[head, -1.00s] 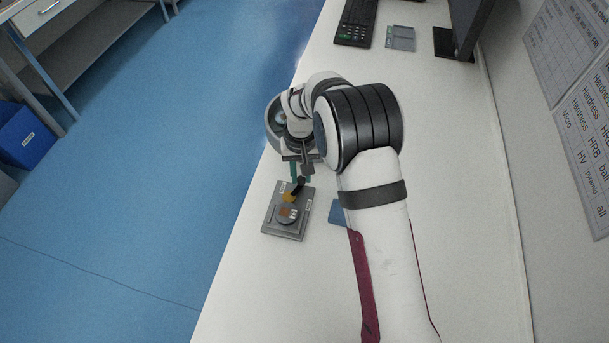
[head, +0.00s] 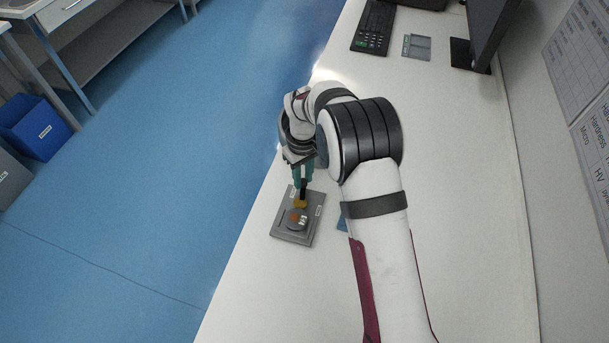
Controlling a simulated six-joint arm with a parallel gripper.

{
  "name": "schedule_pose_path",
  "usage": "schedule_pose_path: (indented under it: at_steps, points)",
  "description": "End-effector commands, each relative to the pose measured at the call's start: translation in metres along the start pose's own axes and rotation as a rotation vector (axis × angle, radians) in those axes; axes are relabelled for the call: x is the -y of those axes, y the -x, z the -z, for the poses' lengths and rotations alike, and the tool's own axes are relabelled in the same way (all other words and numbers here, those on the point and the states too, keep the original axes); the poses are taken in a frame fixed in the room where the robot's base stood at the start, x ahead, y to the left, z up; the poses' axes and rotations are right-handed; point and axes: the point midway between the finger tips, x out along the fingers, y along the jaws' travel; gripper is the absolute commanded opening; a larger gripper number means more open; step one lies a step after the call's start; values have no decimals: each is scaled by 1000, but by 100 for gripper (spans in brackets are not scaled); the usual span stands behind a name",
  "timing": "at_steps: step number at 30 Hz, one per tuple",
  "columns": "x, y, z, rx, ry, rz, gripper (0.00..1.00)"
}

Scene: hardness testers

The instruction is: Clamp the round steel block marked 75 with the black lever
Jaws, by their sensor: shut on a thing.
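The round steel block (head: 297,222) sits on a grey fixture plate (head: 283,236) near the left edge of the bench. Its top shows an orange patch and a pale mark too small to read. A yellow clamp piece (head: 300,203) is at the block's far edge; I cannot tell whether it presses on the block. The black lever (head: 303,190) rises from beside the yellow piece. My gripper (head: 303,178), with teal fingers, is shut on the lever's upper part. The fingers hide the lever's top end.
A blue flat item (head: 342,224) lies right of the plate, partly hidden by my arm. A keyboard (head: 374,28), a grey card-like item (head: 417,47) and a monitor (head: 492,30) stand at the far end. The bench's left edge drops to blue floor close to the plate.

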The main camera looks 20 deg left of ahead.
Motion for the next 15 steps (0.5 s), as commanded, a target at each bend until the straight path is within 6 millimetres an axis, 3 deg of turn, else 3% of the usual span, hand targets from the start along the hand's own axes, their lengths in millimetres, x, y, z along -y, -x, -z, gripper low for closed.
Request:
schedule_pose_path:
  at_steps: [13,14,15]
  points:
    - [1,0,-1,3,9,1,0]
    - [1,0,-1,3,9,1,28]
    - [1,0,-1,3,8,1,36]
